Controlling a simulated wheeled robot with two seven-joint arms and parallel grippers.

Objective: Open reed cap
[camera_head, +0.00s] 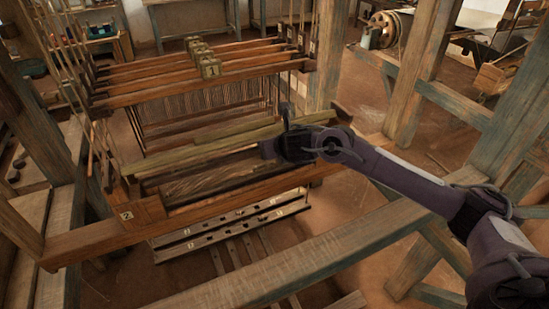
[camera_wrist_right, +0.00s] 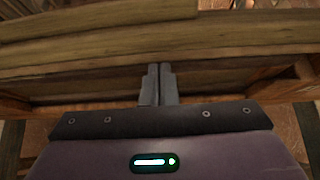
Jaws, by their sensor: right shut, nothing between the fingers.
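The reed cap looks to be the long olive-brown wooden bar (camera_head: 205,150) lying across the middle of the loom in the head view. Below it are the warp threads (camera_head: 210,180). My right gripper (camera_head: 268,149) reaches in from the right and is at the bar's right part, hiding some of it. In the right wrist view its fingers (camera_wrist_right: 158,72) are together and empty, with their tips against or just in front of a wooden beam (camera_wrist_right: 80,56). Contact is hard to tell. A second bar (camera_wrist_right: 90,20) runs above that beam. My left gripper is not in view.
The orange front beam (camera_head: 230,188) marked 2 crosses before the warp. Heddle bars (camera_head: 190,82) marked 1 stand behind. Treadle bars (camera_head: 230,228) lie low in front. A thick timber rail (camera_head: 300,258) crosses the foreground, and posts (camera_head: 415,70) rise at right.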

